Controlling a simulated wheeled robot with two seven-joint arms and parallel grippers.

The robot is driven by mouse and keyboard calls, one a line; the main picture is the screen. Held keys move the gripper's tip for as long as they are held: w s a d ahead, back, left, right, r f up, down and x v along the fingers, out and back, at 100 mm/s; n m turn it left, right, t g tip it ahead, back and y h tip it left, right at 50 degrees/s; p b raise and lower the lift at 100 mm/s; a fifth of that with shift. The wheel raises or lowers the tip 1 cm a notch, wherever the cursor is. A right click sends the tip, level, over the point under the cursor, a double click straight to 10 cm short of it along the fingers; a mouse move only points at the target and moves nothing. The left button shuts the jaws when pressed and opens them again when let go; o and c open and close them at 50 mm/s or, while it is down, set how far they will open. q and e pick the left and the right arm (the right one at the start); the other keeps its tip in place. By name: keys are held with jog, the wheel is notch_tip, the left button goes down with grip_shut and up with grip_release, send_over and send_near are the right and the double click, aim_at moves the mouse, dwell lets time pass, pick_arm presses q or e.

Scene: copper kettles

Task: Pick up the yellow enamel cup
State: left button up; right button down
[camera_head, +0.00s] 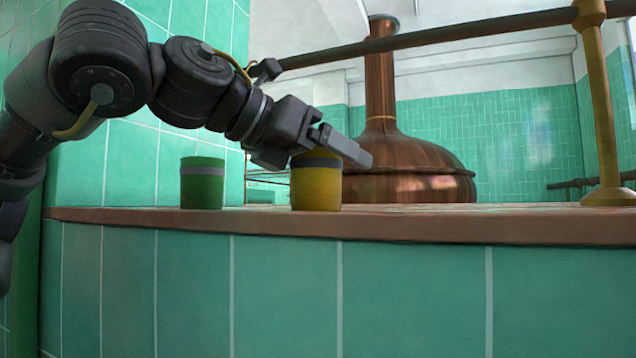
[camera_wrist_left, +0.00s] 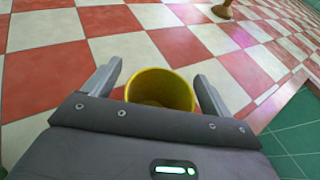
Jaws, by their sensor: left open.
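The yellow enamel cup (camera_head: 316,188) stands upright on the tiled ledge, with a grey band near its top. My left gripper (camera_head: 322,150) is at the cup's upper part in the head view, with a finger passing in front of and above its rim. In the left wrist view the cup (camera_wrist_left: 160,90) shows its open mouth between the two spread fingers of the left gripper (camera_wrist_left: 158,85). The fingers are open, with a small gap visible on each side of the cup. My right gripper is in neither view.
A green cup (camera_head: 202,186) with a grey band stands on the ledge left of the yellow cup. A copper kettle (camera_head: 410,165) stands behind. A brass post (camera_head: 603,120) and a rail (camera_head: 430,38) are at the right and above. The ledge's front edge (camera_head: 420,228) is close.

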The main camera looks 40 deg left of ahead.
pick_arm(q)
jog(key=shift+s, duration=0.2)
jog(key=shift+c, duration=1.2)
jog(key=shift+w, duration=0.15)
jog(key=c, duration=0.8)
jog(key=shift+r, duration=0.4)
jog(key=s+d+r+p, duration=0.2)
jog(key=s+r+p, duration=0.2)
jog(key=s+r, duration=0.8)
jog(key=shift+s+d, duration=0.35)
jog(key=shift+s, duration=0.6)
